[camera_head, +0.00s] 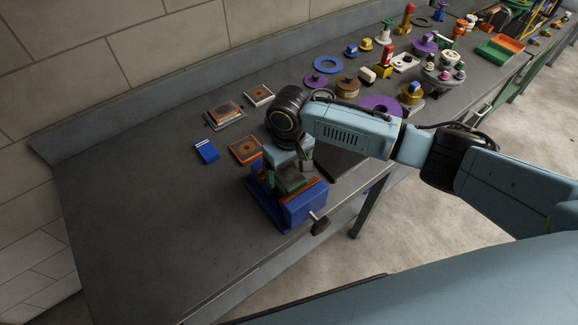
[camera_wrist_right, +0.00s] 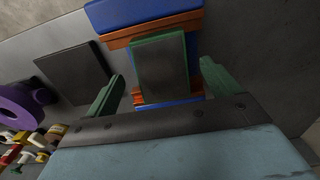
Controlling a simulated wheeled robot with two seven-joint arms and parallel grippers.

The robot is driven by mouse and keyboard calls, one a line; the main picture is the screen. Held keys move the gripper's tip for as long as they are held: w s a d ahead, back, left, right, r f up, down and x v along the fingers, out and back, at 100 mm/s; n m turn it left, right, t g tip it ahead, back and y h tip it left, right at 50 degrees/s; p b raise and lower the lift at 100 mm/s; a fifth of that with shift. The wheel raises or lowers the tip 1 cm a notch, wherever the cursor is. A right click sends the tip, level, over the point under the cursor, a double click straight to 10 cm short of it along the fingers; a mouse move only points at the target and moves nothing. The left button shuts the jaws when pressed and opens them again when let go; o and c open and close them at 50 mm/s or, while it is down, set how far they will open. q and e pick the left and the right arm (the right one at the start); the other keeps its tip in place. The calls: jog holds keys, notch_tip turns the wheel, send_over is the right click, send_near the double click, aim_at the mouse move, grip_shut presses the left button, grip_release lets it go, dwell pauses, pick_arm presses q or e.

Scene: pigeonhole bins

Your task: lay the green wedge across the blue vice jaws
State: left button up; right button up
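The blue vice (camera_head: 304,211) with orange jaw faces stands at the front edge of the bench. It also shows in the right wrist view, with a blue jaw (camera_wrist_right: 140,14) at the top. The green wedge (camera_head: 292,183) has a dark grey upper face and spans the gap between the jaws, appearing to rest on them. In the right wrist view the wedge (camera_wrist_right: 161,68) overlaps both orange faces. My right gripper (camera_wrist_right: 162,72) is open, with its green fingers on either side of the wedge and gaps showing. My left gripper is out of view.
Left of the vice lie an orange-brown square piece (camera_head: 245,150), a blue block (camera_head: 206,151) and a stacked tray (camera_head: 224,112). A dark plate (camera_wrist_right: 74,78) lies beside the vice. Several discs and small parts crowd the right. The bench's left front is clear.

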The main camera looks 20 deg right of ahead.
aim_at(289, 173)
jog(key=shift+r+p, duration=0.85)
jog(key=shift+r, duration=1.65)
notch_tip(289, 173, up, 13)
jog(key=b, duration=0.1)
jog(key=shift+r, duration=0.2)
